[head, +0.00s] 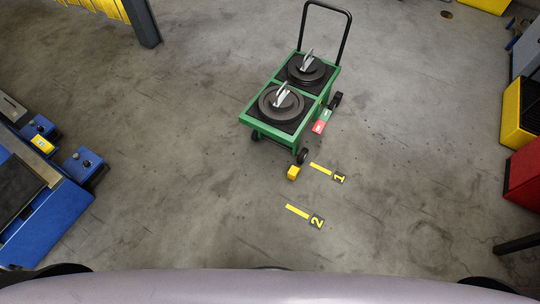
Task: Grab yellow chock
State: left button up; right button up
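A small yellow chock (293,173) lies on the concrete floor, just in front of the near wheel (302,156) of a green cart (262,128). I cannot tell whether it touches the wheel. The cart carries two dark round rotors (281,104), each with a light metal handle on top, and has a black push handle at its far end. Neither of my grippers shows in the head view.
Yellow floor markers numbered 1 (327,172) and 2 (304,215) lie near the chock. A blue machine (45,225) stands at the left. Yellow and red boxes (523,178) stand at the right edge.

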aim_at(292, 172)
jog(key=i+j+z, duration=0.1)
jog(key=i+j, duration=0.25)
jog(key=i, duration=0.15)
jog(key=i+j, duration=0.4)
jog(key=i+l+z, duration=0.05)
